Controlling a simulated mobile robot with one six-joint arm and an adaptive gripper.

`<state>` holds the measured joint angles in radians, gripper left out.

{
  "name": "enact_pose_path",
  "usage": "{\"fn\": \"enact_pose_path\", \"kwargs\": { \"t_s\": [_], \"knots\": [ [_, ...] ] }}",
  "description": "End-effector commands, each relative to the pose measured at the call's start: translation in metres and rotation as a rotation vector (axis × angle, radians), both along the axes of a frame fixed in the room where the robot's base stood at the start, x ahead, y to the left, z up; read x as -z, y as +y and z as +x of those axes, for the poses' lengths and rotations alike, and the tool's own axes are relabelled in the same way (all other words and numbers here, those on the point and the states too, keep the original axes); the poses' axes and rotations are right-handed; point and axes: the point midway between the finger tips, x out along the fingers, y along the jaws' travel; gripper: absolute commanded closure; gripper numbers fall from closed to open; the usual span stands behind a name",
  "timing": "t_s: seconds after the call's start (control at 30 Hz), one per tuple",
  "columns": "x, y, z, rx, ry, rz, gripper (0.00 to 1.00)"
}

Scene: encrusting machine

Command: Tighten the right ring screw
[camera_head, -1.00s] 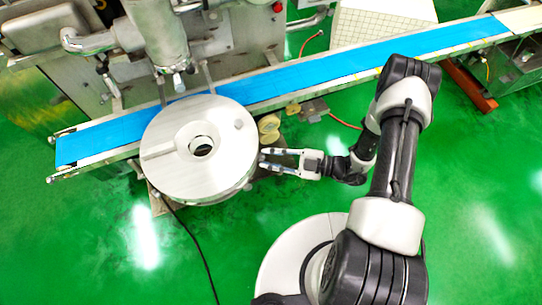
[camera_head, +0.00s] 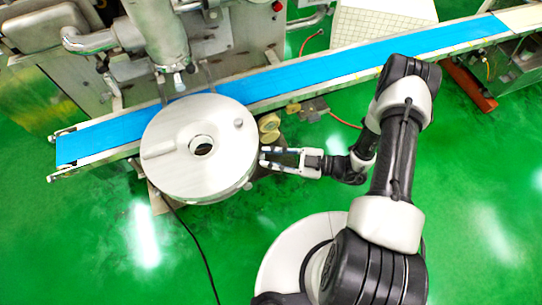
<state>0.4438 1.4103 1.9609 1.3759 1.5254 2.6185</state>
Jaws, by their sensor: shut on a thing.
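The round metal ring-shaped head (camera_head: 185,173) of the encrusting machine has a hole in its middle, a bar on its left and a small knob on its right. My gripper (camera_head: 263,157) reaches in from the right, level with the right side of this head. Its two fingers lie one above the other in the picture, with a gap between them, and their tips are at the head's right rim. They are shut on the right ring screw, which is too small and covered to make out clearly.
A blue conveyor belt (camera_head: 330,66) runs behind the head from lower left to upper right. Pale rollers (camera_head: 269,126) sit just above my gripper. A black cable (camera_head: 196,240) lies on the green floor (camera_head: 80,240). The floor in front is open.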

Motion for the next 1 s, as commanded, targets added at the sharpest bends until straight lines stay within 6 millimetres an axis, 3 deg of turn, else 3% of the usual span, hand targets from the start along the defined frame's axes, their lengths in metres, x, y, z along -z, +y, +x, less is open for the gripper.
{"fn": "enact_pose_path", "kwargs": {
  "t_s": [0.3,0.67,0.77,1.0],
  "knots": [
    [0.000,0.000,0.000,0.000,0.000,0.000,0.58],
    [0.000,-0.003,0.000,0.002,-0.001,0.000,0.58],
    [0.000,-0.014,-0.002,0.004,-0.002,0.000,0.58],
    [0.000,-0.062,-0.014,0.008,-0.003,-0.002,0.58]
  ]
}}
